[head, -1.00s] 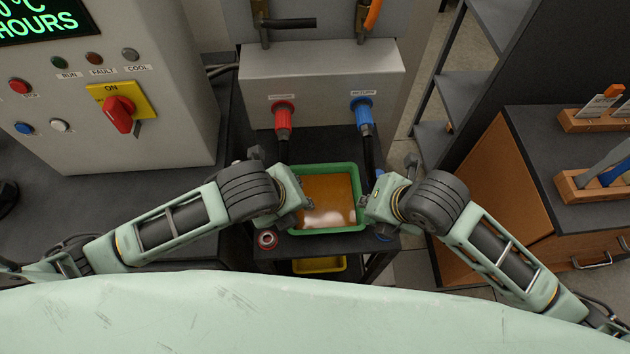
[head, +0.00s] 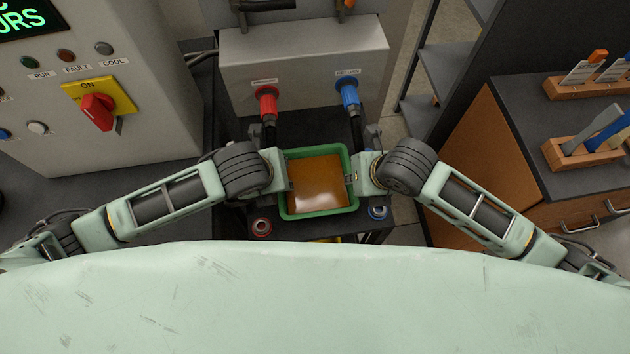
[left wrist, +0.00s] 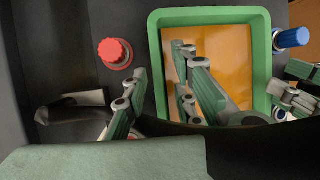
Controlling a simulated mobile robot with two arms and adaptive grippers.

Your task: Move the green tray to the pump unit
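The green tray (head: 318,212), holding amber-brown contents, sits on a dark stand top (head: 290,228). My left gripper (head: 288,176) is at the tray's left wall. In the left wrist view its fingers (left wrist: 160,75) are apart, one outside the tray (left wrist: 215,17) and one over its inside, with the wall between them. My right gripper (head: 352,184) is at the right wall; its fingers are too small to read. The unit behind the stand is a grey box (head: 300,65) with a red connector (head: 266,98) and a blue connector (head: 349,92). No label names the pump unit.
A red cap (head: 261,227) and a blue cap (head: 378,212) are on the stand near the tray's front corners. A grey cabinet (head: 150,120) with a red switch (head: 97,110) stands left. A bench with wooden holders (head: 585,152) is on the right.

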